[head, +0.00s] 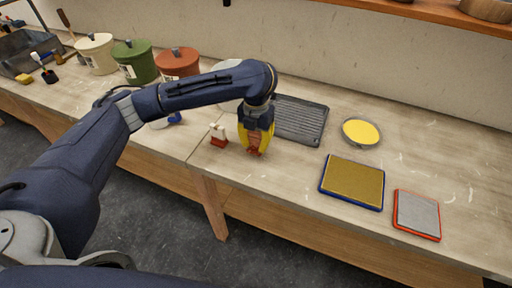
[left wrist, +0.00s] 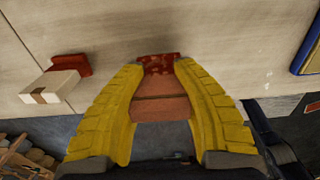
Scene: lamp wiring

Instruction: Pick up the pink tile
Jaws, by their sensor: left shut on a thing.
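The pink tile, a salmon-red piece with a darker red end (left wrist: 160,98), is between the yellow fingers of my left gripper (head: 255,148). Both fingers close on its sides in the left wrist view. In the head view it hangs upright at the fingertips, close to the bench top; I cannot tell whether it touches the bench. A small white block with a red base (head: 218,136) stands just left of my left gripper and also shows in the left wrist view (left wrist: 58,84). My right gripper is not in view.
A dark ribbed tray (head: 312,120) lies behind my gripper. To the right are a yellow-filled round dish (head: 361,132), a blue-rimmed pad (head: 352,183) and a red-rimmed grey pad (head: 417,215). Lidded cream, green and red canisters (head: 138,62) stand at the back left.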

